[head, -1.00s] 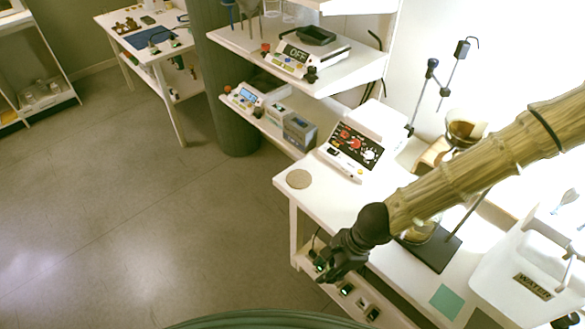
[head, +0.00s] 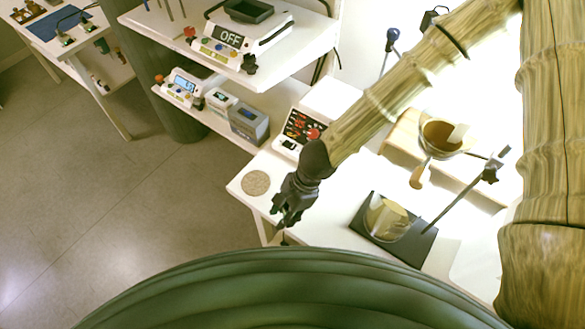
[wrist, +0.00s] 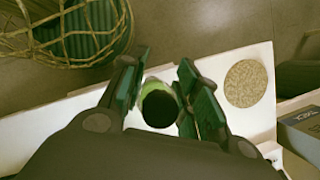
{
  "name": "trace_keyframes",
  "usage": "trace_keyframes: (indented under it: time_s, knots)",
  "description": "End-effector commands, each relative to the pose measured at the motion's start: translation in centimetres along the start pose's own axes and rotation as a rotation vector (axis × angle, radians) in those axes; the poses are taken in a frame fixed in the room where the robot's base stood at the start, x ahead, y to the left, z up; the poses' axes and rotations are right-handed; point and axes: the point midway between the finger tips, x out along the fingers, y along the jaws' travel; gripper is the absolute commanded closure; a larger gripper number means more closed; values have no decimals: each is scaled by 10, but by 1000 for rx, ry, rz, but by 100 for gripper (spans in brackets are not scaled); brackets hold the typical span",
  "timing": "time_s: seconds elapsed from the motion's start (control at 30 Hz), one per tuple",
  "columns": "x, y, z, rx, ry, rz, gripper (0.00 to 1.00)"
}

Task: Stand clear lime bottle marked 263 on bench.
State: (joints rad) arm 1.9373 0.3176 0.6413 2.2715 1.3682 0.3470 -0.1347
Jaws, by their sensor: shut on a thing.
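My gripper (wrist: 160,84) is shut on a lime bottle (wrist: 156,84) with a dark round cap, seen from above in the wrist view. The bottle sits between the green finger pads; its number is not visible. In the head view my gripper (head: 284,212) points down near the left front corner of the white bench (head: 335,200). The bottle is too hidden there to make out. In the wrist view the white bench (wrist: 50,122) shows behind and beside the bottle. I cannot tell whether the bottle touches it.
A round cork mat (head: 256,183) lies on the bench corner, left of my gripper. A black stand base (head: 375,215) with a glass vessel (head: 388,219) stands to the right. A control box (head: 302,128) is behind.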

Motion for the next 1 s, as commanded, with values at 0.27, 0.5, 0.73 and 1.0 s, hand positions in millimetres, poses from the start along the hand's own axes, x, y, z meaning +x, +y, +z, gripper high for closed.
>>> trace_keyframes:
  time_s: [0.27, 0.5, 0.73, 1.0]
  knots:
    - [-9, -30, -10, -4, 0, 2, 100]
    - [-10, -63, -30, 2, -3, 3, 100]
    - [-8, -98, -53, 3, -1, 1, 100]
    - [-11, -125, -68, -1, -1, 3, 100]
